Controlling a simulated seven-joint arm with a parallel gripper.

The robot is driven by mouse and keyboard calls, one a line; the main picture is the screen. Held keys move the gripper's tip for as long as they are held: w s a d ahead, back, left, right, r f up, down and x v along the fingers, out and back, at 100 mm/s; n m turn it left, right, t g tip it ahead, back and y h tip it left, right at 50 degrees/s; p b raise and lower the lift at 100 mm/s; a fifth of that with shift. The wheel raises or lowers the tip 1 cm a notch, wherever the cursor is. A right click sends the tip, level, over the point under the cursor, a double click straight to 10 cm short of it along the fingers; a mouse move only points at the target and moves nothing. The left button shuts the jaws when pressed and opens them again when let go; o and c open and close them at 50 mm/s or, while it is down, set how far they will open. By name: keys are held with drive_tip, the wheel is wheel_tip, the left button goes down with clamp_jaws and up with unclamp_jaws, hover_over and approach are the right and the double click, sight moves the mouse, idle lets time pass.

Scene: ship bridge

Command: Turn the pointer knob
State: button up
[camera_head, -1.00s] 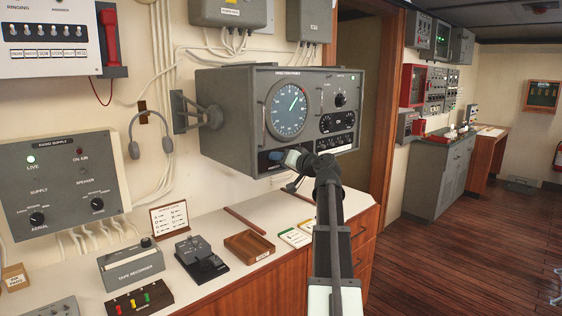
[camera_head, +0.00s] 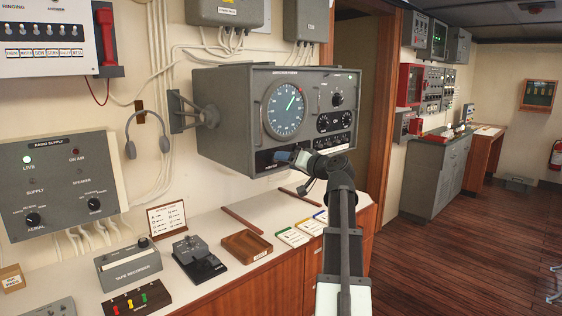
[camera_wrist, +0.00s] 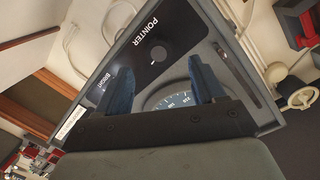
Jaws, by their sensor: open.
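The direction finder (camera_head: 235,110) is a grey box on the wall with a round dial (camera_head: 286,108) and a dark lower panel. In the wrist view, the pointer knob (camera_wrist: 158,55) is a small round black knob beside the word POINTER. My gripper (camera_wrist: 161,68) is open, with its two blue fingers either side of the knob's place in the picture. No contact with the knob shows. In the head view, my gripper (camera_head: 290,156) is at the box's lower front edge, and the knob cannot be made out behind it.
Below is a white counter (camera_head: 215,222) with a wooden tray (camera_head: 246,244), a black key device (camera_head: 200,260), a tape recorder (camera_head: 128,266) and several cards. A headset (camera_head: 147,135) hangs on the wall to the left. Open floor lies to the right.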

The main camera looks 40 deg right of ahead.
drive_tip(key=s, duration=0.8)
drive_tip(key=shift+s+r, duration=0.15)
drive_tip(key=shift+r, duration=0.3)
drive_tip(key=shift+a, duration=0.1)
